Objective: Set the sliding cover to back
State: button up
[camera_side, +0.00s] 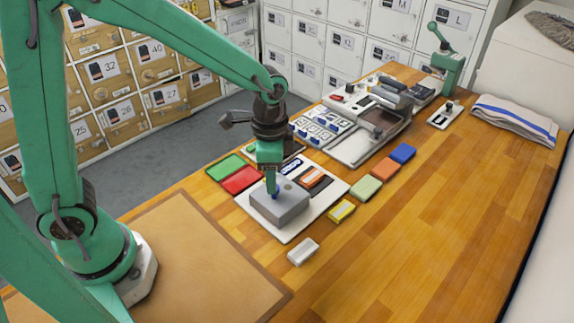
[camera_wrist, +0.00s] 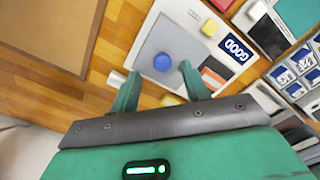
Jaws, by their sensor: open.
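A grey cover (camera_side: 290,212) with a blue knob (camera_side: 275,190) on top sits on the near part of a white board (camera_side: 284,236). In the wrist view the grey cover (camera_wrist: 180,42) and the round blue knob (camera_wrist: 163,62) show clearly. I take this to be the sliding cover. My gripper (camera_side: 271,186) points down right over the knob. In the wrist view my gripper (camera_wrist: 159,70) is open, one fingertip on each side of the knob, with visible gaps. A dark blue GOOD label (camera_wrist: 236,47) and an orange strip (camera_side: 313,174) lie beside the cover on the board.
Green (camera_side: 226,167) and red (camera_side: 242,180) panels lie left of the board. Yellow (camera_side: 341,211), pale green (camera_side: 366,188), orange (camera_side: 384,172) and blue (camera_side: 402,153) blocks line its right. A whitish block (camera_side: 303,251) lies in front.

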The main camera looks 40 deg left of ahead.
jog(key=shift+r, duration=2.2)
jog(key=s+a+r+n+t, duration=0.5)
jog(key=s+a+r+n, duration=0.4)
jog(key=s, duration=0.3)
jog(key=shift+s+a+r+t, duration=0.35)
jog(key=shift+a+r, duration=0.15)
jog(key=shift+a, duration=0.25)
